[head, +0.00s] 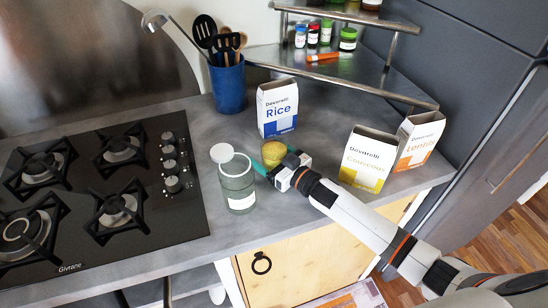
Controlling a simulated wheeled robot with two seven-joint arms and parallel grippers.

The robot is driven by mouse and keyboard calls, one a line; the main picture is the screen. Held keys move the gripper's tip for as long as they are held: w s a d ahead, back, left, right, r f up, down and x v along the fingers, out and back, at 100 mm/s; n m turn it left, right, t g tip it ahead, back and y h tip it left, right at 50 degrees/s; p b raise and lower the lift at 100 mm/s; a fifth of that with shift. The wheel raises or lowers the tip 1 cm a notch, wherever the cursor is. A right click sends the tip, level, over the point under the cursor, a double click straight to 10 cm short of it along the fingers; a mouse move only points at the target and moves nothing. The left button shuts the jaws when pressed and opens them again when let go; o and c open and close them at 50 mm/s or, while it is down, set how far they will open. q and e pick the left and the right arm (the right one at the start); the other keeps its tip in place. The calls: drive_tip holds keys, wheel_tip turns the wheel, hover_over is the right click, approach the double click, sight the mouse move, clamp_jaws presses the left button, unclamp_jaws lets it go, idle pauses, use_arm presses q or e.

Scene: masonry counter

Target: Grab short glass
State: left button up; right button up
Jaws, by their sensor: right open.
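A short yellow-tinted glass (252,147) stands on the grey counter, behind and to the right of a clear glass jar. Its lower part is partly hidden by the jar and my gripper. My right gripper (262,161) comes in from the right, low over the counter. Its teal fingers are open and reach toward the short glass, one on the near side and one on the right. I cannot tell whether they touch it. My left gripper is not in view.
The clear jar (238,187), with a white lid raised at its left, stands close to the fingertips. A rice box (277,108) is behind, a couscous box (367,160) and lentils box (418,140) at right. A blue utensil pot (228,87) and black hob (105,190) lie left.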

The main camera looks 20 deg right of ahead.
drive_tip(key=c, duration=1.3)
drive_tip(key=shift+c, duration=0.2)
drive_tip(key=shift+r, duration=0.2)
wheel_tip(320, 180, up, 10)
drive_tip(key=shift+f, duration=0.25)
